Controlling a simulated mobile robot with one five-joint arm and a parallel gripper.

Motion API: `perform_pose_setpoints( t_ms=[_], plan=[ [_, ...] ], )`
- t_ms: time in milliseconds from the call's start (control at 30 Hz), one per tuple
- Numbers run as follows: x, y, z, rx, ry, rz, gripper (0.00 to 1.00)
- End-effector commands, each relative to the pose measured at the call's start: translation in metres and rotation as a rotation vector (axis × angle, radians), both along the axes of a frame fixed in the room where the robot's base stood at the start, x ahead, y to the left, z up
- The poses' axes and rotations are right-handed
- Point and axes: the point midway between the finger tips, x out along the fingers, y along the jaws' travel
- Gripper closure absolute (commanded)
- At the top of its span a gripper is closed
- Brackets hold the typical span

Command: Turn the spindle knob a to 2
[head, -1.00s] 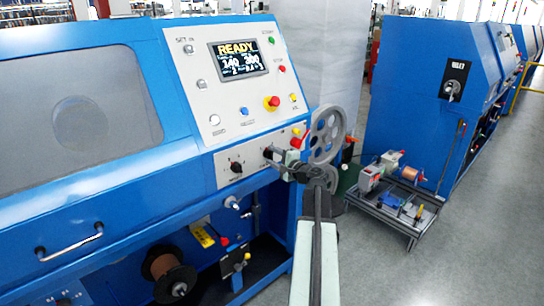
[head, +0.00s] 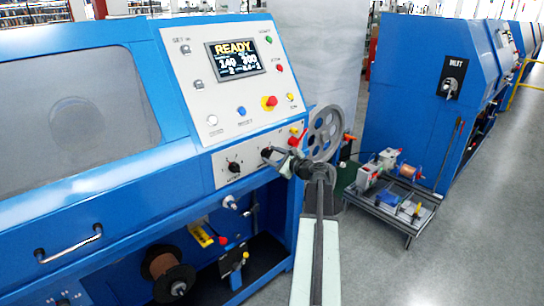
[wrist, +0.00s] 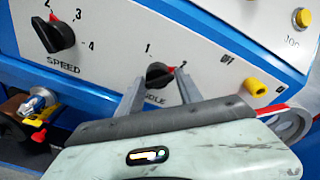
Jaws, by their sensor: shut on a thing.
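The spindle knob (wrist: 157,75) is black with a red pointer mark. In the wrist view it sits between my gripper's two fingers (wrist: 160,82), which are shut on it. The red mark points to the upper right, to the right of the printed 1.
A yellow switch (wrist: 256,87) and a yellow jog button (wrist: 302,17) are to the right. A grey spoked wheel (head: 324,132) stands close beside my arm. The display (head: 235,57) reads READY.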

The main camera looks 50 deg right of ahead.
Motion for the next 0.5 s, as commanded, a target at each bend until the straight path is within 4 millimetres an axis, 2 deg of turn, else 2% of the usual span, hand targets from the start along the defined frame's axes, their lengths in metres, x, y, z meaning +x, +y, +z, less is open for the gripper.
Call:
perform_pose_setpoints(
  t_ms=[33,500],
  plan=[
    [0.0003,0.0049,-0.0032,0.010,0.009,0.013,0.98],
    [0.0021,0.0072,-0.0030,0.068,0.005,0.016,0.98]
  ],
)
